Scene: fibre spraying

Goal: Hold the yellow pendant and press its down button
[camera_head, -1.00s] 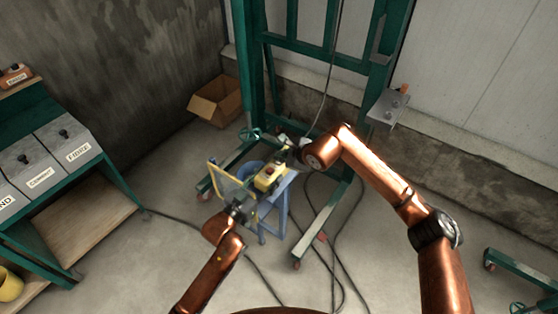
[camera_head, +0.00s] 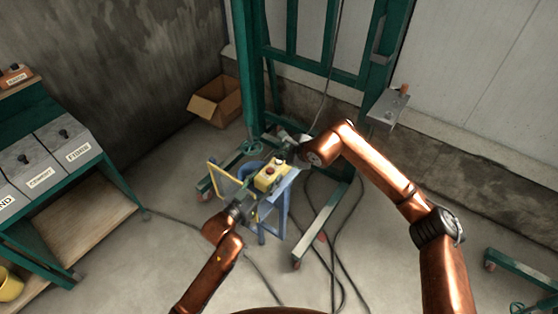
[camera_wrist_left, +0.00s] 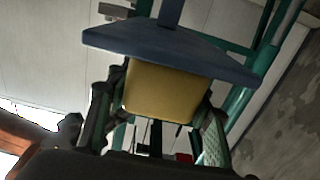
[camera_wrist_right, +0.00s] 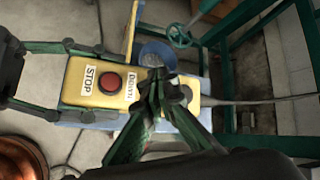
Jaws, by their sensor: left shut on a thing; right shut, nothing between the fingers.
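The yellow pendant (camera_head: 271,176) is at the small blue stand (camera_head: 273,208) in the head view. My left gripper (camera_head: 247,201) is shut on its near end. In the left wrist view the pendant's yellow end (camera_wrist_left: 160,92) sits between the green fingers. In the right wrist view the pendant's face (camera_wrist_right: 78,72) shows a STOP label, a red button (camera_wrist_right: 108,82) and a DOWN label (camera_wrist_right: 131,86). My right gripper (camera_wrist_right: 158,76) is shut and empty, its tips over the face just past the DOWN label. They hide the button there; contact cannot be told.
A green frame (camera_head: 251,75) on wheeled legs stands behind the stand. A cardboard box (camera_head: 216,101) is on the floor by the wall. A green bench (camera_head: 95,180) with labelled bins is at left. Dark cables (camera_head: 334,265) lie on the floor.

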